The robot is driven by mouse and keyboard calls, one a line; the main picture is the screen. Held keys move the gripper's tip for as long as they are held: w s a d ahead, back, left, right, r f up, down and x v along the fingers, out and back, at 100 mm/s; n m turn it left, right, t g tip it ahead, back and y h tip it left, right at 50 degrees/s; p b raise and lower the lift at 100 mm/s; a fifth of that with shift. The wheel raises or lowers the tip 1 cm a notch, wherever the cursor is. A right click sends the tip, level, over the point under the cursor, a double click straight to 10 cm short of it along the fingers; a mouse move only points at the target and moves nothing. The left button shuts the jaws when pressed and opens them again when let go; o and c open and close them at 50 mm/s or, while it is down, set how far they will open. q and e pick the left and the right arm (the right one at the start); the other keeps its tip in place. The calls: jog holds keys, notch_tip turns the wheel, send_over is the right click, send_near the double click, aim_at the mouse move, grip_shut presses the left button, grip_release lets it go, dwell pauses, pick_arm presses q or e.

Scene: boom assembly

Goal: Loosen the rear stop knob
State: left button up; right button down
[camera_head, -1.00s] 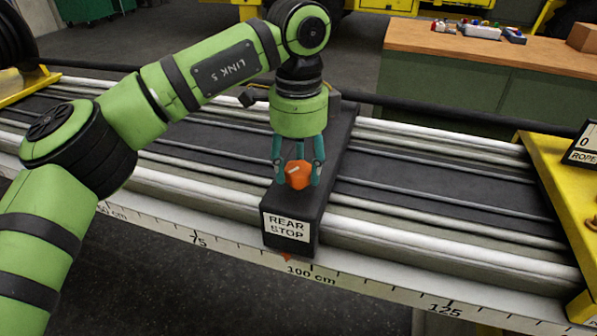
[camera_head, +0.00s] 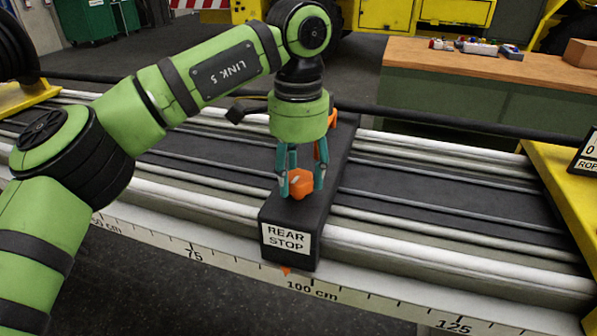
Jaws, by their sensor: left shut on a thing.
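The rear stop is a black block (camera_head: 295,222) with a white "REAR STOP" label (camera_head: 286,239), lying across the rails. An orange knob (camera_head: 301,184) stands on top of it. My left gripper (camera_head: 299,187) points straight down with its teal fingers around the knob, shut on it. A red pointer (camera_head: 286,270) at the block's front foot sits a little left of the 100 cm mark. A second orange part (camera_head: 322,149) shows behind the fingers, partly hidden. My right gripper is not in view.
A scale (camera_head: 392,308) runs along the front rail. A yellow plate (camera_head: 565,190) with a sign stands at the right. A bench (camera_head: 497,68) with small items is at the back right. A dark bar (camera_head: 440,120) runs behind the rails.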

aim_at(298, 176)
pick_arm(q)
jog(key=shift+f, duration=0.15)
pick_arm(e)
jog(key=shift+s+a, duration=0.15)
pick_arm(q)
jog(key=o, duration=1.2)
jog(key=shift+c, duration=0.2)
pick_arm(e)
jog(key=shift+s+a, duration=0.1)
pick_arm(q)
notch_tip(298, 176, up, 12)
